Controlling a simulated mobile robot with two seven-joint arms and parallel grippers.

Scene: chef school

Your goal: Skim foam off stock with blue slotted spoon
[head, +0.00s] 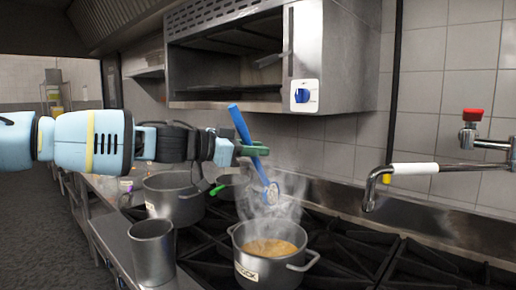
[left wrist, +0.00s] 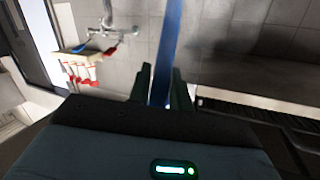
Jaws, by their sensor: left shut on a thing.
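My left gripper (head: 250,149) is shut on the handle of the blue slotted spoon (head: 238,122). The spoon tilts, with its handle up to the left and its pale slotted head (head: 271,193) down to the right. The head hangs in the steam above the stock pot (head: 240,240), apart from the liquid. The stock (head: 271,247) looks orange-brown; I cannot make out foam clearly. In the left wrist view the blue handle (left wrist: 167,45) stands between my gripper's dark green fingers (left wrist: 163,88). My right gripper is not in view.
A larger grey pot (head: 173,200) and a green-handled pan (head: 230,188) stand behind on the stove. A metal container (head: 152,252) is at the front left. A tap with a white sleeve (head: 415,168) reaches over the right burners. A wall oven (head: 340,60) hangs above.

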